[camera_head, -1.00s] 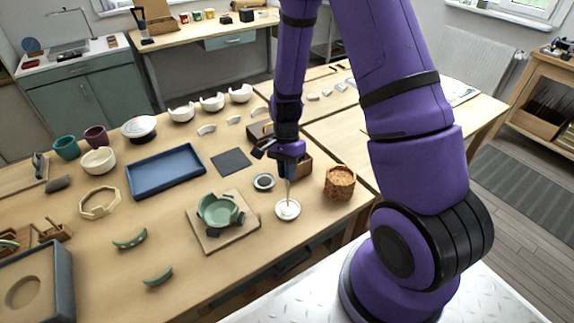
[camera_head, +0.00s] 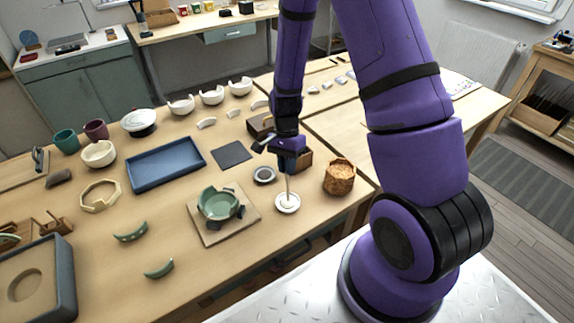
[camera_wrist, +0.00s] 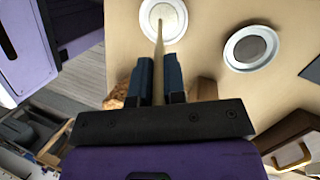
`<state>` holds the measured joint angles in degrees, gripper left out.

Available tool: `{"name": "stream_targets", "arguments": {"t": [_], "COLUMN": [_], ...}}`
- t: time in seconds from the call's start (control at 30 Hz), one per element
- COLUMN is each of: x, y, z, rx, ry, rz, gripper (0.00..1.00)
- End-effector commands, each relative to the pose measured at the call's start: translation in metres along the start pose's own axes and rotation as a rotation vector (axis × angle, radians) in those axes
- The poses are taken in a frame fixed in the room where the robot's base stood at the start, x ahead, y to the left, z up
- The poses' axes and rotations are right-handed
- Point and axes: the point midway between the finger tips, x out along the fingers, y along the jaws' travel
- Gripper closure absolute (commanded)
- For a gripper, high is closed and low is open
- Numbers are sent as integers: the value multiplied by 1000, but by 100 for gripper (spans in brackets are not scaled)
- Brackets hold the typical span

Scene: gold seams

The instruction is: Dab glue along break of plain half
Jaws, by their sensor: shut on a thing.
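My gripper (camera_head: 289,160) is shut on a thin pale stick (camera_head: 289,186), held upright, its lower end at a small white dish (camera_head: 287,204) of pale paste. In the wrist view the stick (camera_wrist: 159,60) runs from between the dark fingers to the dish (camera_wrist: 165,18); I cannot tell whether it touches the paste. A green broken bowl (camera_head: 220,204) sits in dark supports on a square wooden board (camera_head: 211,235), left of the dish. Two green curved shards (camera_head: 130,232) (camera_head: 159,269) lie on the table to its left. I cannot tell which piece is the plain half.
A second small dish with a grey centre (camera_head: 264,175) stands behind the white one. A cork-coloured pot (camera_head: 340,177) is close on the right. A blue tray (camera_head: 166,165) and dark mat (camera_head: 231,154) lie behind the bowl. The table front is mostly clear.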

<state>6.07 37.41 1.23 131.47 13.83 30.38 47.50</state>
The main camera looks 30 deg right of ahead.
Motion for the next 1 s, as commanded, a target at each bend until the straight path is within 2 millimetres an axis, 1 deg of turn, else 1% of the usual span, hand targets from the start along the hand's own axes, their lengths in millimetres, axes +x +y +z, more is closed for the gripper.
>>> {"name": "stream_targets", "arguments": {"t": [1.0], "x": [9], "y": [-2], "z": [-3], "rx": [0], "ry": [0], "rz": [0], "gripper": [100]}}
